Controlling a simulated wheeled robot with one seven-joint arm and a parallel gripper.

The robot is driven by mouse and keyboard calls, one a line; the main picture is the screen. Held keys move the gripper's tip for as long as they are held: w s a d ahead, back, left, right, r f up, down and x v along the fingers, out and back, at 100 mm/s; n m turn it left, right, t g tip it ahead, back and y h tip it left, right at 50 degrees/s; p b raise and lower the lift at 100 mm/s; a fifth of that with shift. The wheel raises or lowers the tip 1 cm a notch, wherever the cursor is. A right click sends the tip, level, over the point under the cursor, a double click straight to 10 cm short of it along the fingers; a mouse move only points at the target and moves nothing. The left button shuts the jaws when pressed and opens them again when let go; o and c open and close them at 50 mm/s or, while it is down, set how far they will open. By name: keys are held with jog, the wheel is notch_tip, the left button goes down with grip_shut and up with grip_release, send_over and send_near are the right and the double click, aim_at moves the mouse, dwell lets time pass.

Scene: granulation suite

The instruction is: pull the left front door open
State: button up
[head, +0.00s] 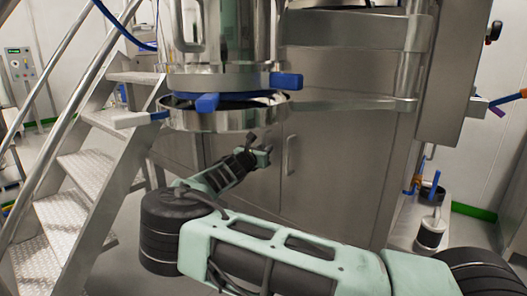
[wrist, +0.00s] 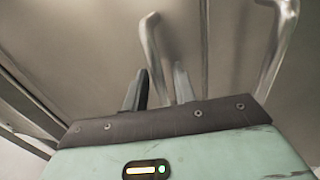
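The left front door (head: 240,182) is a plain steel panel of the cabinet and looks shut. In the wrist view the left door (wrist: 95,40) lies left of the vertical seam. Its bent bar handle (wrist: 149,38) reaches down toward my gripper (wrist: 160,80). The two fingers are apart, with the lower part of the handle showing between them, close to the right finger. I cannot tell whether they touch. In the head view my gripper (head: 265,153) is at the door front, and the left handle is hard to make out.
The right door's handle (head: 290,155) stands close to the right of my gripper, and it also shows in the wrist view (wrist: 278,45). A steel vessel with blue clamps (head: 207,102) hangs above my forearm. Metal stairs (head: 90,170) stand at the left.

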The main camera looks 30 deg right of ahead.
jog(key=shift+w+d, duration=0.1)
grip_shut()
